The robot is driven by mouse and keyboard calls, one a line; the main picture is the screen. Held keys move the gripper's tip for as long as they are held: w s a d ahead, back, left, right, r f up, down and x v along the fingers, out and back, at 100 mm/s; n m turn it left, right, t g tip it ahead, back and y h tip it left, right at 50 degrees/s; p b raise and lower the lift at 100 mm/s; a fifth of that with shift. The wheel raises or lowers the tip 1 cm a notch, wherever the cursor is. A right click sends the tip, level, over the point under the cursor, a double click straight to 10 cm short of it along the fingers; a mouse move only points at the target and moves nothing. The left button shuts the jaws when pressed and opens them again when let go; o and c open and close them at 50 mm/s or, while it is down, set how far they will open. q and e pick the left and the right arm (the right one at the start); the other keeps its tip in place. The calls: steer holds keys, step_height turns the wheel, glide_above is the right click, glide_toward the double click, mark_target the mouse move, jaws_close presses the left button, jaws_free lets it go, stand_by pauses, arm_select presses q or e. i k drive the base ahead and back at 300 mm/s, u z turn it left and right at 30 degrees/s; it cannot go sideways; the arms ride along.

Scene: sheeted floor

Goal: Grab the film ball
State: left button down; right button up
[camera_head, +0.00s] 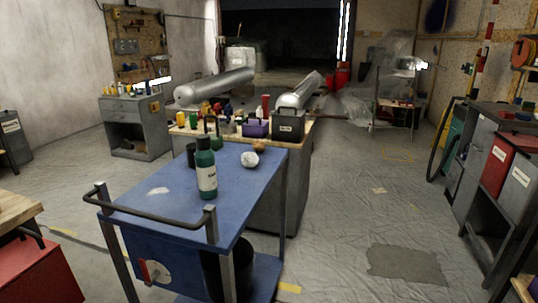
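A small crumpled whitish ball (250,159), which looks like the film ball, sits on the blue top of a cart (233,182), toward its far right part. A green bottle with a white label (206,175) stands upright on the cart, to the left of the ball and nearer to me. The ball and bottle are apart. Neither of my grippers shows in the head view.
A dark cup (191,155) and a flat whitish scrap (158,191) are also on the cart. A dark handle rail (150,221) runs along its near edge. A workbench with bottles and a dark box (288,126) stands behind. Open sheeted floor (350,210) lies to the right.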

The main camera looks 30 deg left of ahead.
mark_target(250, 159)
steer(key=i, duration=2.9)
steer(key=u, duration=3.8)
